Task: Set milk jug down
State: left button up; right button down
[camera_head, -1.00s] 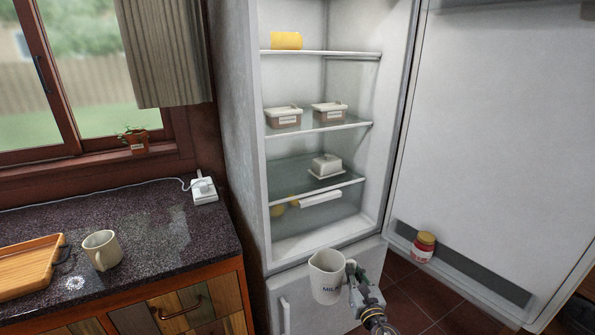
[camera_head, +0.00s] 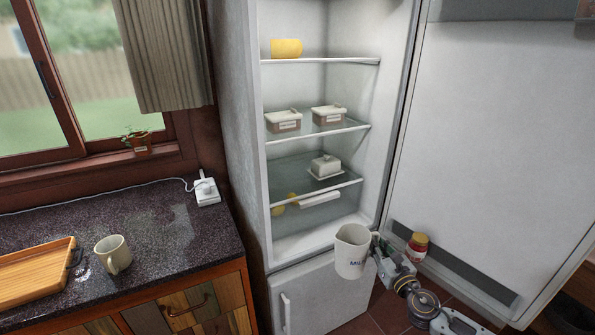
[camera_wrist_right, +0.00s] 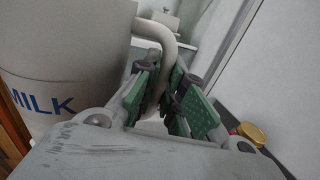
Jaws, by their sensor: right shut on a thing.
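The cream milk jug (camera_head: 352,252) with blue "MILK" lettering is held upright in front of the open fridge, near its lower edge. My right gripper (camera_head: 378,247) is shut on the jug's handle, at the jug's right side. In the right wrist view the jug (camera_wrist_right: 60,70) fills the upper left, and its curved handle passes between the green pads of my right gripper (camera_wrist_right: 165,92). The jug's base looks clear of any surface. My left gripper is in neither view.
The open fridge has glass shelves (camera_head: 310,135) with two labelled tubs, a butter dish (camera_head: 325,166) and a yellow block (camera_head: 286,48). A red jar (camera_head: 417,246) sits in the door at right. The dark counter (camera_head: 165,235) at left bears a mug (camera_head: 113,254) and wooden tray (camera_head: 35,270), with clear room beside them.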

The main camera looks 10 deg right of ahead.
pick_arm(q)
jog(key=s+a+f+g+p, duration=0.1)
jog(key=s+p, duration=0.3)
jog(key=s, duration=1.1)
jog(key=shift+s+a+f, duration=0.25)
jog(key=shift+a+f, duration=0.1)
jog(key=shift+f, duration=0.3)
pick_arm(e)
jog(key=s+a+r+n+y, duration=0.1)
jog(key=s+r+y, duration=0.1)
jog(key=r, duration=0.4)
jog(key=s+a+r+n+y, duration=0.1)
jog(key=s+r+y, duration=0.1)
jog(key=r, duration=0.5)
jog(key=shift+s+a+r+n+g, duration=0.3)
jog(key=shift+s+g, duration=0.1)
